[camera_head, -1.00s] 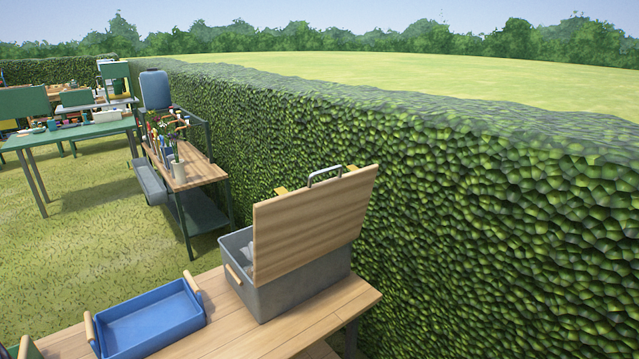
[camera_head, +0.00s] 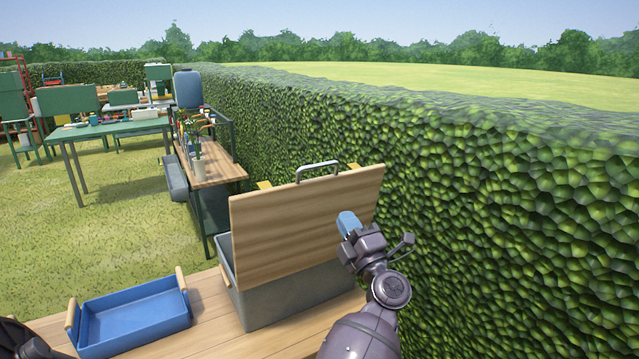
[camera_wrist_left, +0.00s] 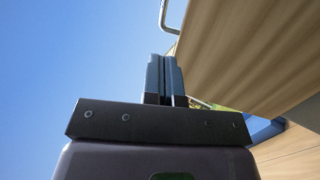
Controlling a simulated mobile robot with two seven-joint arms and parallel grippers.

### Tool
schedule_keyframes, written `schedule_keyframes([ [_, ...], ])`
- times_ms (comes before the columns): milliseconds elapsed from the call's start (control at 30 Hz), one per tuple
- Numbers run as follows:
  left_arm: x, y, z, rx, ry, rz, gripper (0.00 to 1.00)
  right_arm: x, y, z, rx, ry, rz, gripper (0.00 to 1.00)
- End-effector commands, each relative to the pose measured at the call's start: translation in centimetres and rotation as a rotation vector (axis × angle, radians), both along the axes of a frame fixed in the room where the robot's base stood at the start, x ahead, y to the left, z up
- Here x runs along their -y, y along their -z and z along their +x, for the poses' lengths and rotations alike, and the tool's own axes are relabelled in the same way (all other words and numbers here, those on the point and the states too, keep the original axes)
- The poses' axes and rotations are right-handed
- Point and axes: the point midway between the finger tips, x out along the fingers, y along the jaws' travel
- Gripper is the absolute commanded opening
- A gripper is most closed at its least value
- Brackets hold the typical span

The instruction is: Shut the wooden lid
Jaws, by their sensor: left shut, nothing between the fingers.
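The wooden lid (camera_head: 290,225) stands raised and tilted above a grey box (camera_head: 300,297), with a metal handle (camera_head: 317,167) on its upper edge. The box's opening shows only at its left end; the lid hides the rest. My left gripper (camera_head: 348,222) is shut and empty, its blue-grey fingers in front of the lid's right part in the head view. In the left wrist view the shut fingers (camera_wrist_left: 165,75) point up beside the lid's face (camera_wrist_left: 250,55). I cannot tell if they touch it.
A blue tray (camera_head: 137,316) with wooden handles sits left of the box on the wooden table (camera_head: 208,312). A tall hedge (camera_head: 480,220) runs close behind and right of the box. A plant stand (camera_head: 212,172) and green table (camera_head: 110,130) stand farther back.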

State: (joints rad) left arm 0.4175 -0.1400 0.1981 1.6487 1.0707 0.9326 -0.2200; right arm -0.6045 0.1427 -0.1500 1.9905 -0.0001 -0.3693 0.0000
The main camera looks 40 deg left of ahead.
Motion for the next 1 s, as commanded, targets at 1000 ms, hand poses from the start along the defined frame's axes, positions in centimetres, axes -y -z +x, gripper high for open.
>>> schedule_keyframes([
  [1000,-10.7,-5.4,4.8,0.031,-0.028,-0.067,0.0,-0.1,-1.8,0.9,0.026,-0.004,0.001,0.6],
])
